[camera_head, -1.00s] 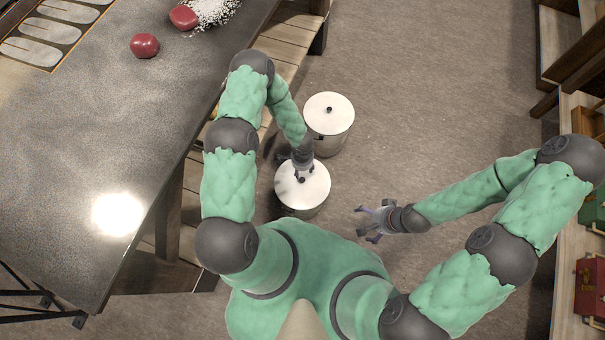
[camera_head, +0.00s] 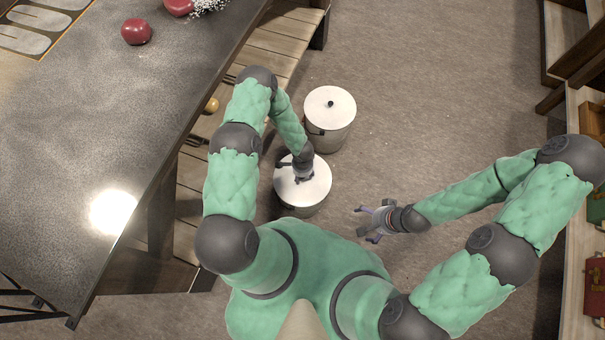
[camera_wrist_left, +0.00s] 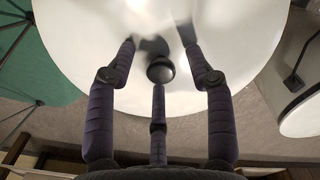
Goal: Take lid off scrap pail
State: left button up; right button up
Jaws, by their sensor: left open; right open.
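Two metal pails with white lids stand on the floor. The nearer pail's lid (camera_head: 290,200) is under my left gripper (camera_head: 304,178), which points down at its middle. In the left wrist view this lid (camera_wrist_left: 90,50) fills the upper part, and its dark round knob (camera_wrist_left: 160,69) sits between the spread fingers of my left gripper (camera_wrist_left: 160,75). The fingers look open, and I cannot tell whether any touches the knob. The farther pail's lid (camera_head: 330,95) is on, with its dark knob showing. My right gripper (camera_head: 372,222) is open and empty, right of the nearer pail.
A dark table (camera_head: 90,130) with red lumps (camera_head: 136,32) and white grains stands at the left. A slatted wooden bench (camera_head: 270,60) runs beside it, close to the pails. Wooden shelves (camera_head: 570,60) stand at the right. The floor (camera_head: 430,90) between is clear.

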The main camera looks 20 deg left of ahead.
pick_arm(q)
jog(key=shift+f, duration=0.55)
jog(key=shift+r, duration=0.1)
grip_shut()
